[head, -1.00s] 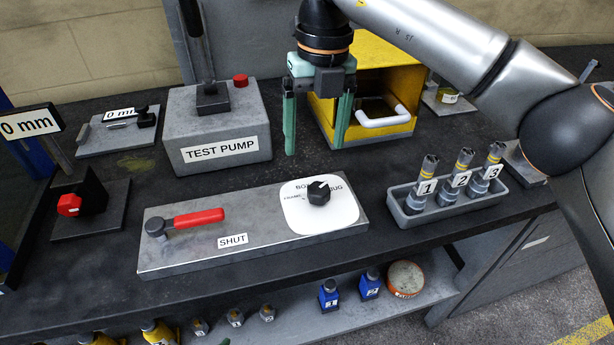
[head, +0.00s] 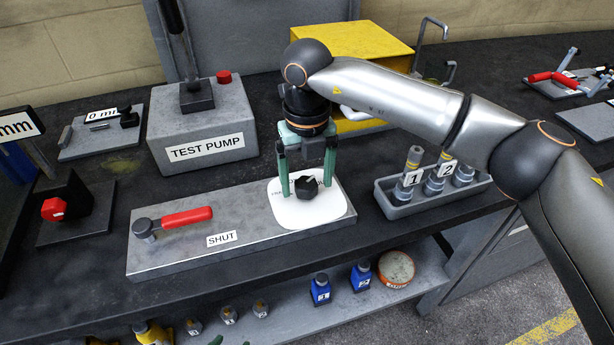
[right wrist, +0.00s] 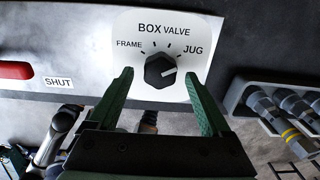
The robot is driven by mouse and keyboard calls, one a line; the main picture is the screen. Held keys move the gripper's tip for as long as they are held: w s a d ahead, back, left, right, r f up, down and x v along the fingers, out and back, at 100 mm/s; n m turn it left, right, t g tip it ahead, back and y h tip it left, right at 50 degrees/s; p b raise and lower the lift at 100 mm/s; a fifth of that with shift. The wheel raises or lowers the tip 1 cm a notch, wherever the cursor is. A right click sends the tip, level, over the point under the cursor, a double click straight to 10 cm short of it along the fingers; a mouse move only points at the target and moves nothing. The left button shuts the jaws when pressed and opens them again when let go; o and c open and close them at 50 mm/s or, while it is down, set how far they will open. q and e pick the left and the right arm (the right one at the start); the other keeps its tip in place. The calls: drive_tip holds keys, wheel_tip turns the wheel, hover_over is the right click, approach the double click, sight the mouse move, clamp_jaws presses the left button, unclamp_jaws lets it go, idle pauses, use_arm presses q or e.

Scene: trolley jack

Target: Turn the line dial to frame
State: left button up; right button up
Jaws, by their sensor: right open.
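The line dial (head: 308,188) is a black knob on a white plate (head: 325,211) at the right end of a grey panel. In the right wrist view the dial (right wrist: 158,72) sits under the words BOX VALVE, with FRAME at its left and JUG at its right. Its white mark points right, toward the JUG side. My right gripper (head: 306,182) is open above the dial, pointing down, with one green finger on each side. It also shows in the right wrist view (right wrist: 159,78), where gaps appear between fingers and knob. My left gripper is not in view.
A red-handled lever (head: 187,216) marked SHUT is on the panel's left part. The TEST PUMP box (head: 200,128) stands behind it. A grey tray (head: 399,208) with numbered fittings stands close right of the panel. A yellow box (head: 350,40) is behind my right arm.

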clamp_jaws()
idle(0.8)
